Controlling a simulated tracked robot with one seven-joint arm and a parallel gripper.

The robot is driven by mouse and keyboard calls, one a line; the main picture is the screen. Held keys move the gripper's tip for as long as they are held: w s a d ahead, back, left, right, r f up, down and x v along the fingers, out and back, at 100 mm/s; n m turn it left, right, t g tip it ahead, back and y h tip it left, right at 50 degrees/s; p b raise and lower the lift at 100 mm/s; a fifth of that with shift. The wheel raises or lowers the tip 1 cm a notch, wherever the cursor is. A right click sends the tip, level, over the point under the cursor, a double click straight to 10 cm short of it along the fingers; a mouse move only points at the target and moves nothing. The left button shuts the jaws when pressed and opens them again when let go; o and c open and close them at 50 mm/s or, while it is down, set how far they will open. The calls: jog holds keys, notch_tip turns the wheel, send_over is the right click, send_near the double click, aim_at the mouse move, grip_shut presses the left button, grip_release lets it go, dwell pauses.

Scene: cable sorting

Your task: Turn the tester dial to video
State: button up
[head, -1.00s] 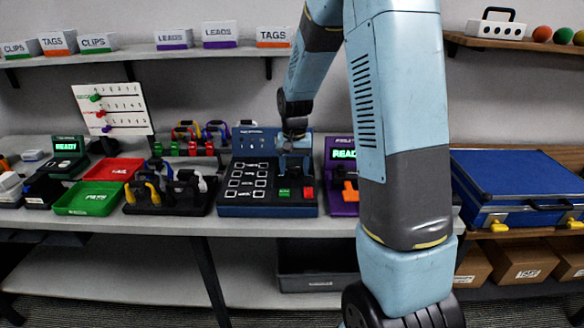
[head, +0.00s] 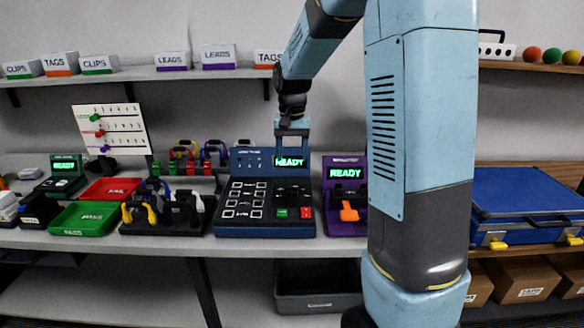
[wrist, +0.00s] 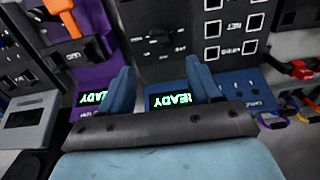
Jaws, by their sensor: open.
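The blue tester (head: 224,228) stands on the bench with a lit screen reading READY (head: 290,162). Its dark dial (head: 293,194) sits below the screen, above a green and a red button; its pointer setting is too small to read. My gripper (head: 292,147) is open and empty, above and behind the dial, with its fingertips near the screen's top edge. In the wrist view, my gripper (wrist: 160,72) spans the tester's screen (wrist: 171,98), and the dial (wrist: 166,38) lies beyond the fingertips, not touched. Labelled squares (wrist: 212,28) line the panel beside it.
A purple tester (head: 343,221) with an orange lever stands close on the right. A rack of coloured cables (head: 190,165) and a black cable holder (head: 168,225) are on the left, beside green (head: 84,220) and red trays. A shelf (head: 150,75) with boxes runs above.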

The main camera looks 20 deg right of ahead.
jog(key=shift+r, duration=0.9)
jog(key=s+r+n+t, duration=0.2)
jog(key=s+r, duration=0.2)
jog(key=s, duration=1)
jog(key=s+r+n+t, duration=0.1)
jog(key=s+r+t, duration=0.2)
jog(key=s, duration=1.1)
notch_tip(320, 180, up, 2)
jog(key=shift+s+a+r+n+t, duration=0.15)
jog(key=shift+s+a+n+t, duration=0.15)
jog(key=shift+a+n, duration=0.1)
